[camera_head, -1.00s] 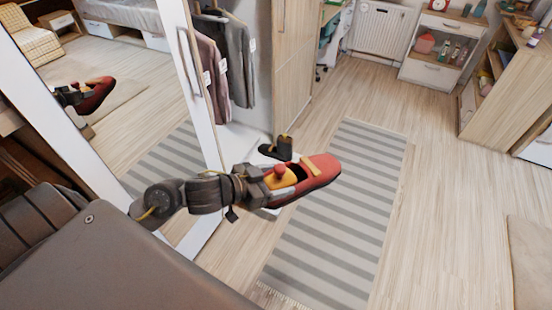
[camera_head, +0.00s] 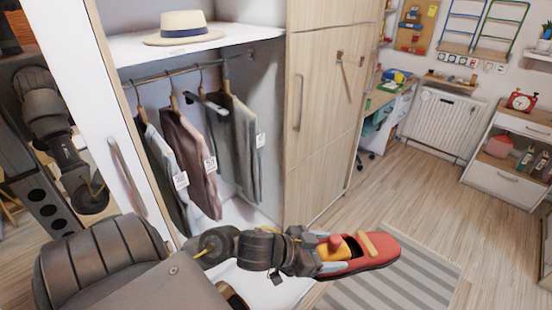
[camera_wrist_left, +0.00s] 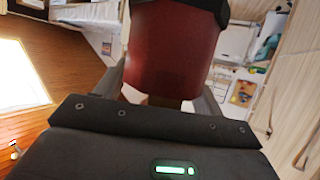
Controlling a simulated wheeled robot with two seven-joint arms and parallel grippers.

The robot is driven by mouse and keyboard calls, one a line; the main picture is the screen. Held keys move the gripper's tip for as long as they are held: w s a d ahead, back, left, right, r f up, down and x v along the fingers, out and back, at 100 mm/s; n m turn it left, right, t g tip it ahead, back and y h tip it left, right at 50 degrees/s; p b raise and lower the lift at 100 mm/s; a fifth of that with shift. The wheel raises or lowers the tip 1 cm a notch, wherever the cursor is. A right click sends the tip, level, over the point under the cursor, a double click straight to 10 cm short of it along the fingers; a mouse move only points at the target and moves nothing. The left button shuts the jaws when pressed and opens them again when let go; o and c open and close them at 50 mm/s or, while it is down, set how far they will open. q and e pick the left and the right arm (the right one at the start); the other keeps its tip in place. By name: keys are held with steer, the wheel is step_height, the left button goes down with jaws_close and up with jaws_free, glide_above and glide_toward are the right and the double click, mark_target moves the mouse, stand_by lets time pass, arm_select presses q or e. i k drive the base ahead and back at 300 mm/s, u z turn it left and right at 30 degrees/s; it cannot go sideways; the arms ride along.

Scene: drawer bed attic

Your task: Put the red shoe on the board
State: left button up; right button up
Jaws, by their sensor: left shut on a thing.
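The red shoe (camera_head: 378,252) has a yellow-orange strap and lining and is held in the air in front of the wardrobe, toe pointing right. My left gripper (camera_head: 318,256) is shut on its heel end. In the left wrist view the red shoe (camera_wrist_left: 172,48) fills the space between the fingers. A white bottom board (camera_head: 245,212) lies inside the open wardrobe, under the hanging clothes. It is partly hidden by my left arm, and I cannot tell whether it is the task's board. My right gripper does not show.
Clothes (camera_head: 195,165) hang from a rail, below a white shelf (camera_head: 130,50) with a straw hat (camera_head: 184,27). A closed wooden door (camera_head: 330,110) is right of the opening. A striped rug (camera_head: 405,280) lies below the shoe. Open floor (camera_head: 425,185) extends right.

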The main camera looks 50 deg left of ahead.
mark_target(259, 282)
steer(key=i, duration=3.25)
steer(key=u, duration=3.6)
